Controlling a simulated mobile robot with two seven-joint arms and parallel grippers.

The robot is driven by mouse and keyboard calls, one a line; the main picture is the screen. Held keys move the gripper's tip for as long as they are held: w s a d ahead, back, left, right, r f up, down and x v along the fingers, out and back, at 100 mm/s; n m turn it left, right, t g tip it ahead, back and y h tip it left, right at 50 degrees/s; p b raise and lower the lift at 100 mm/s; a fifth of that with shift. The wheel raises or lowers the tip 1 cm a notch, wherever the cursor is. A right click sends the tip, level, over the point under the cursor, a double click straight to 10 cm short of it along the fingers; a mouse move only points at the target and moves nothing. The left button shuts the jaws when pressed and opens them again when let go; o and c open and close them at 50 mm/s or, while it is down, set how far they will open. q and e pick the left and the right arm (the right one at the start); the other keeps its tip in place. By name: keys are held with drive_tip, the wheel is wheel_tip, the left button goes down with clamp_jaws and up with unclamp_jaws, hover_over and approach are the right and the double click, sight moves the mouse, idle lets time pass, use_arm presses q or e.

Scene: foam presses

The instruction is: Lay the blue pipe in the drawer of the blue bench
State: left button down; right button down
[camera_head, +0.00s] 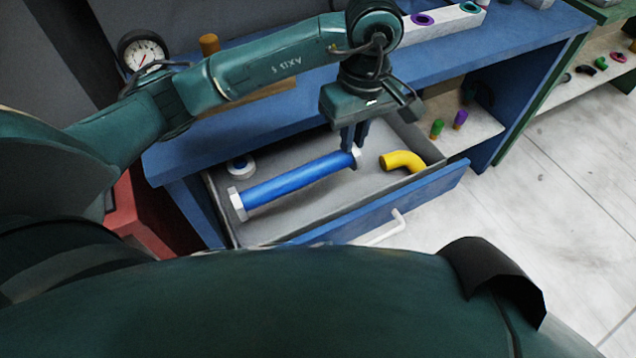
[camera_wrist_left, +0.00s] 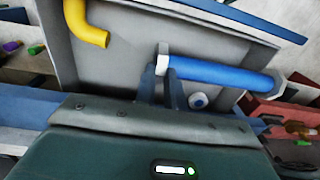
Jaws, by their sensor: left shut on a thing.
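The blue pipe (camera_head: 295,181) with pale end fittings is over the open grey drawer (camera_head: 300,222) of the blue bench (camera_head: 420,75). My left gripper (camera_head: 355,148) points down and is shut on the pipe near its right end. In the left wrist view the pipe (camera_wrist_left: 222,76) runs rightward from my left gripper's fingers (camera_wrist_left: 163,72), which are at its pale end fitting. The pipe lies low within the drawer's outline; I cannot tell whether it touches the drawer floor. My right gripper is not in view.
A yellow elbow (camera_head: 403,161) and a white-and-blue ring (camera_head: 241,167) lie in the drawer. The drawer front has a white handle (camera_head: 384,228). A gauge (camera_head: 142,51) stands on the bench. Small green and purple pieces sit on a lower shelf (camera_head: 478,128) at right.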

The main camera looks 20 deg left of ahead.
sight(349, 166)
use_arm(q)
wheel_tip(349, 166, down, 5)
drive_tip(key=shift+s+f, duration=0.1)
drive_tip(key=shift+s, duration=0.05)
drive_tip(key=shift+f, duration=2.2)
drive_tip(key=c, duration=1.5)
unclamp_jaws()
drive_tip(key=r, duration=1.2)
drive_tip(key=shift+w+d, duration=0.15)
drive_tip(key=shift+w, duration=0.1)
